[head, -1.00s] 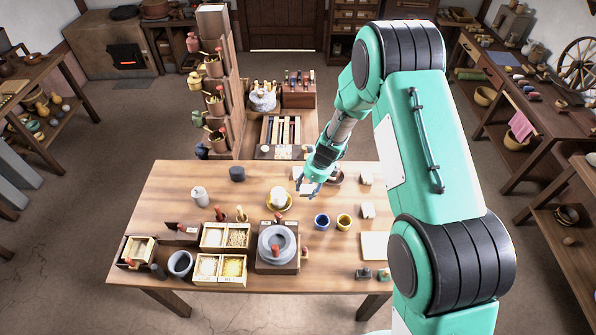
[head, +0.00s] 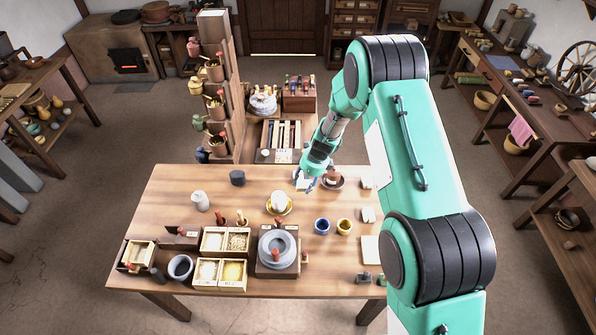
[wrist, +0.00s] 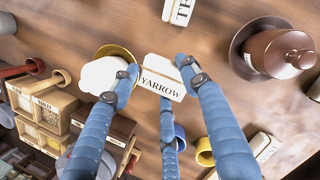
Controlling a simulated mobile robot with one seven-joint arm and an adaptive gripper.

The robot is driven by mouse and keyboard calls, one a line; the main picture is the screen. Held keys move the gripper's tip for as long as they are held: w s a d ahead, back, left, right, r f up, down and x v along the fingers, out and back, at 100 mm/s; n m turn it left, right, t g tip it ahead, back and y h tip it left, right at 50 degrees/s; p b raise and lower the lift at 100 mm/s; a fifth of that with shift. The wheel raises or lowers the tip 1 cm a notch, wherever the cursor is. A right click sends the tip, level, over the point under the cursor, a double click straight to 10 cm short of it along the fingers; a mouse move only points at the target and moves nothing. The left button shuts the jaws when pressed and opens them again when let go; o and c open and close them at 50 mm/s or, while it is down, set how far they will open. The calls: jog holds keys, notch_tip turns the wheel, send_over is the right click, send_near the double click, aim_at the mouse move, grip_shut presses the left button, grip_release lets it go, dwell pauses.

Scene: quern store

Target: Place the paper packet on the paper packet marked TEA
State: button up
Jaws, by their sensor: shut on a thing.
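My gripper (wrist: 160,85) is shut on a white paper packet marked YARROW (wrist: 162,83), held between its blue fingers above the table. Another white packet (wrist: 180,10) lies at the top edge of the wrist view, cut off, with the letters TE showing. It is ahead of the held packet and apart from it. In the head view my gripper (head: 304,182) is over the far part of the table, left of the brown pot. There the held packet is too small to read and the fingers partly cover what lies around it.
A brown lidded pot (wrist: 280,52) on a dish stands to the right. A yellow saucer (head: 288,209) with a white object is at the left. Blue (head: 322,226) and yellow (head: 344,226) cups stand nearer. Other white packets (head: 366,183) lie at the right. Bare wood surrounds the TE packet.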

jog(key=w+a, duration=0.1)
jog(key=w, duration=0.6)
jog(key=w+a+f, duration=0.1)
jog(key=w, duration=0.2)
jog(key=shift+w+a, duration=0.35)
jog(key=shift+w, duration=0.05)
jog(key=shift+f, duration=1.8)
jog(key=o, duration=1.1)
jog(key=shift+f, duration=0.1)
jog(key=shift+c, duration=0.2)
jog(key=shift+r, duration=0.2)
jog(key=v, duration=1.1)
jog(key=shift+r, duration=0.4)
